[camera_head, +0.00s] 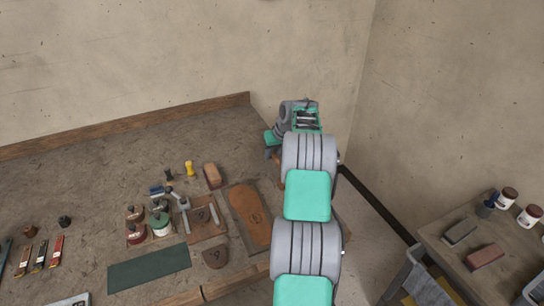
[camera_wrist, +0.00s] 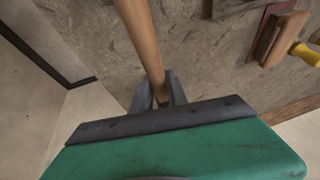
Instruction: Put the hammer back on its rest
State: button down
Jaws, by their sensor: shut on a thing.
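In the wrist view, my gripper (camera_wrist: 160,92) is shut around a round wooden handle (camera_wrist: 143,38), which I take to be the hammer's. The handle runs up out of the top of the picture, and its head is out of view there. In the head view, my gripper (camera_head: 270,152) is small and partly hidden behind my arm, at the right end of the workbench. The hammer cannot be made out clearly there. I cannot identify the hammer's rest for certain in either view. A dark flat edge (camera_wrist: 232,7) shows at the top of the wrist view.
The workbench (camera_head: 90,180) holds a wooden-topped block (camera_head: 212,176), a yellow-handled tool (camera_head: 190,168), several jars (camera_head: 135,232), a brown sole piece (camera_head: 248,215) and a green mat (camera_head: 150,267). A wall stands behind. A side table (camera_head: 440,232) is at right. The bench's back left is clear.

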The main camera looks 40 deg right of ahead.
notch_tip(320, 180, down, 2)
jog(key=shift+f, duration=0.25)
jog(key=c, duration=1.3)
grip_release()
